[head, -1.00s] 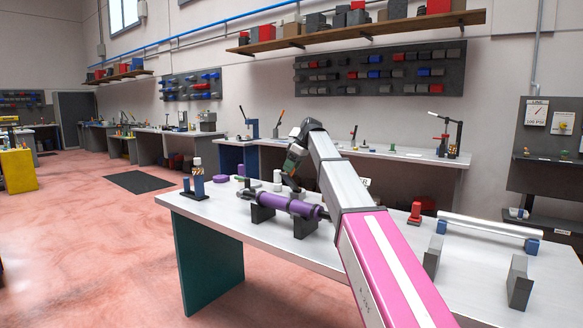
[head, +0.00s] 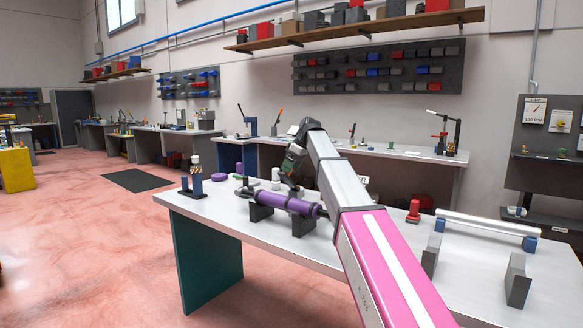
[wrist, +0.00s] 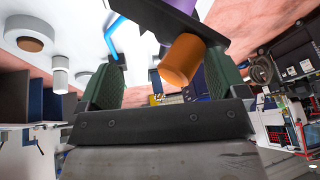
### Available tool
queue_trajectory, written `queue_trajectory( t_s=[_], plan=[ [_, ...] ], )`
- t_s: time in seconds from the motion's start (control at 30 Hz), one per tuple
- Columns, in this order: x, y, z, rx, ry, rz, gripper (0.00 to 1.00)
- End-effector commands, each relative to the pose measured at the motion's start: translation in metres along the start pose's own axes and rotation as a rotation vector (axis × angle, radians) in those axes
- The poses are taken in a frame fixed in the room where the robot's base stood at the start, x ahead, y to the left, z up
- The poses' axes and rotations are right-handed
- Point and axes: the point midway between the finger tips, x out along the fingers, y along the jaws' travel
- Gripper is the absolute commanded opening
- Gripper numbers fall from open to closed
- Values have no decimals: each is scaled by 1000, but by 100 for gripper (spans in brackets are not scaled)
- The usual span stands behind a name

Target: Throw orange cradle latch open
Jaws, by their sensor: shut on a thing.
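The orange latch handle (wrist: 182,60) shows in the wrist view as a short orange cylinder on a dark bar, between my gripper's green-padded fingers and nearer the right one. My gripper (wrist: 162,76) is shut on it, though the exact contact is hard to see. In the head view my gripper (head: 291,176) points down at the far side of a purple cylinder (head: 284,203), which lies in dark cradle blocks (head: 304,223) on the bench. The latch is hidden there by my gripper and the cylinder.
A red item (head: 413,211), a silver tube (head: 488,229) and grey blocks (head: 516,281) stand at right. A blue hooked rod (wrist: 118,34) passes near the left finger.

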Motion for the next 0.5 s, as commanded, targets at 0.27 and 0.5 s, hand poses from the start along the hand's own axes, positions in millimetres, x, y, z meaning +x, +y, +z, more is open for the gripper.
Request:
queue_trajectory(
  t_s=[0.27,0.5],
  plan=[
    [-4,9,3,2,-3,7,62],
    [-16,16,6,1,-3,6,61]
  ],
)
